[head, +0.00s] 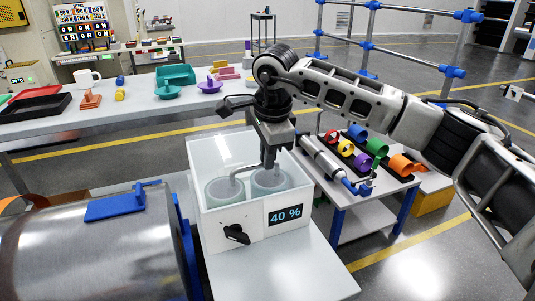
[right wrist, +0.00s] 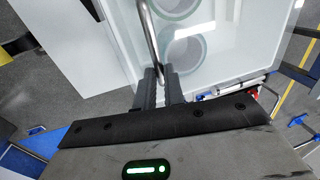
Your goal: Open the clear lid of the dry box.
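The dry box (head: 215,238) is a white box in the middle of the head view, with a dark knob and a "40 %" display on its front. Its clear lid (head: 212,160) appears to lie closed on top, and round containers show through it. A bent metal handle (head: 246,169) stands on the lid; it also shows in the right wrist view (right wrist: 147,30). My right gripper (head: 269,163) points down at the handle's right part. In the right wrist view its fingers (right wrist: 161,84) are close together on both sides of the bar. My left gripper is out of view.
A large metal drum (head: 90,245) with a blue handle (head: 122,203) stands close left of the box. At right, a low table (head: 385,187) holds colored rings and a grey cylinder. A long bench (head: 130,107) with small items runs behind.

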